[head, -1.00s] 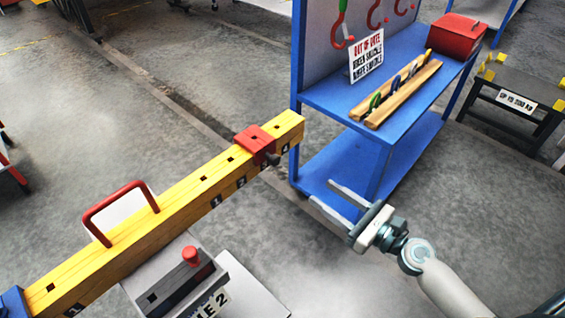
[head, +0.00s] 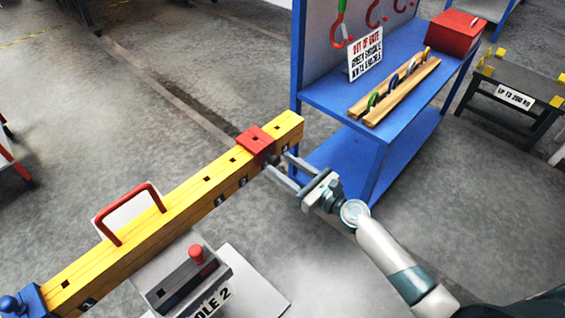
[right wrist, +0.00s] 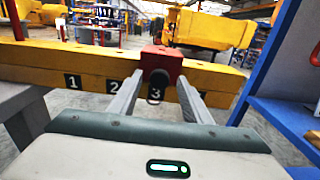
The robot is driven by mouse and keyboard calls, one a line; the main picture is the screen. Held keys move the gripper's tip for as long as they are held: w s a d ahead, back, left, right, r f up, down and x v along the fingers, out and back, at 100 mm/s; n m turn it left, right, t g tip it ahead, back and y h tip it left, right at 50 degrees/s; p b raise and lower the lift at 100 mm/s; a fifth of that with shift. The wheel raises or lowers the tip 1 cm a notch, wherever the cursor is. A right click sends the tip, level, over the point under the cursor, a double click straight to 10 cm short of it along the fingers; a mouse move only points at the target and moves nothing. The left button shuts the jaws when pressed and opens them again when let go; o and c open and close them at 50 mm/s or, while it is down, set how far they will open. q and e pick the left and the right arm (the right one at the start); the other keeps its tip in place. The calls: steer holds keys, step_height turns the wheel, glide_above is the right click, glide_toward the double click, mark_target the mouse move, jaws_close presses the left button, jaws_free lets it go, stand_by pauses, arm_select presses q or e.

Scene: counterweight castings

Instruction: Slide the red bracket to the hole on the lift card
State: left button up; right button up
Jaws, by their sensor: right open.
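The red bracket (head: 256,142) sits around the yellow beam (head: 180,203) near its far right end. In the right wrist view the bracket (right wrist: 160,62) is above the number 3, with a dark knob on its near face. My right gripper (head: 278,161) is open, its fingers pointing at the beam. In the right wrist view the open fingers (right wrist: 160,80) stand either side of the knob; I cannot tell whether they touch the bracket. The lift card (head: 213,302) reads "OLE 2", its left part hidden. My left gripper is out of view.
A red-knobbed pin (head: 196,254) stands in a dark block below the beam. A red handle (head: 127,194) arches over the beam, and a blue fitting (head: 28,300) is at its near end. A blue cart (head: 330,92) stands close behind my right gripper.

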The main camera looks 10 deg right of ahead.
steer(key=shift+w+a, duration=0.2)
steer(key=shift+w, duration=0.1)
jaws_close()
steer(key=shift+s+a, duration=0.25)
steer(key=shift+a, duration=0.05)
steer(key=s+a+p, duration=0.2)
steer(key=s+a, duration=0.2)
steer(key=a, duration=0.3)
steer(key=shift+s+p, duration=0.35)
steer(key=shift+p, duration=0.05)
jaws_free()
